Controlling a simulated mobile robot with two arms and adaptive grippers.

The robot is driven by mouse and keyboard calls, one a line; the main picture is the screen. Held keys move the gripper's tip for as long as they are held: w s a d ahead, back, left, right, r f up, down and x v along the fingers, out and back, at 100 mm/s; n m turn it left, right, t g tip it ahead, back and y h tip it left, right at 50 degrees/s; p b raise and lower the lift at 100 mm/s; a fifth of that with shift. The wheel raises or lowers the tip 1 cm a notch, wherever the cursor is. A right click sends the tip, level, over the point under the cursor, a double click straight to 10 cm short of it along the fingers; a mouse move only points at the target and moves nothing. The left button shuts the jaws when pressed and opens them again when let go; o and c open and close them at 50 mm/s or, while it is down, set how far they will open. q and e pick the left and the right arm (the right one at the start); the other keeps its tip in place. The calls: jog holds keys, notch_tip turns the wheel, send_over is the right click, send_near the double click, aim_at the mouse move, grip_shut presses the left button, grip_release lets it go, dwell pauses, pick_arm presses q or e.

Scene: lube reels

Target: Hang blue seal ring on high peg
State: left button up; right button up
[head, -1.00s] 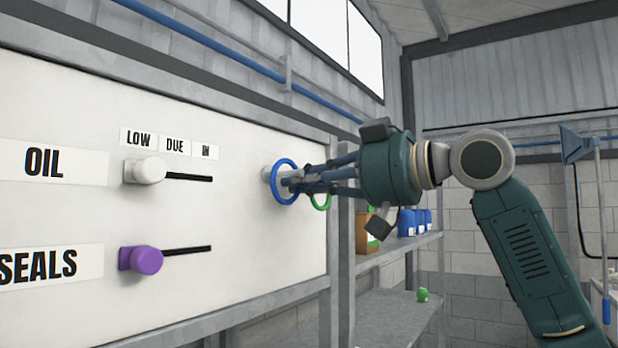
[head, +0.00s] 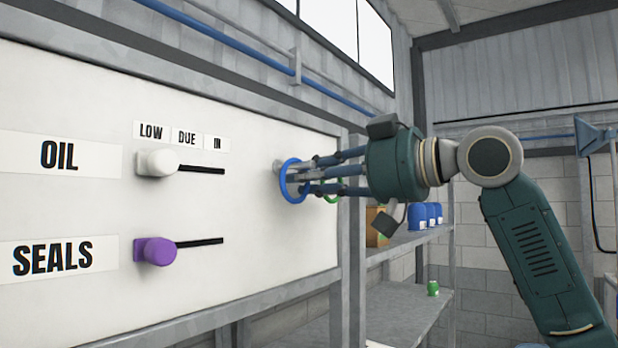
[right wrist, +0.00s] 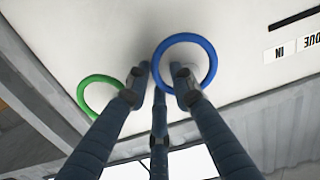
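The blue seal ring (head: 283,183) is at a pale peg (head: 277,167) on the white board in the head view. The peg appears to pass through the ring near its top. The ring also shows in the right wrist view (right wrist: 184,37), close to the board, with one fingertip overlapping its opening. My right gripper (head: 312,175) is open, its fingers spread around the ring's right side; it shows in the right wrist view too (right wrist: 160,88). Whether a finger still touches the ring I cannot tell. My left gripper is out of view.
A green ring (right wrist: 82,95) is at the board beside the fingers, partly hidden in the head view (head: 339,188). White (head: 157,162) and purple (head: 155,251) slider knobs sit at left. Shelves (head: 405,310) with blue containers (head: 417,216) stand at right.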

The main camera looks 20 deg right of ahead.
jog(key=shift+d, duration=0.1)
jog(key=v, duration=1.1)
jog(key=shift+s+d, duration=0.15)
jog(key=shift+s, duration=0.25)
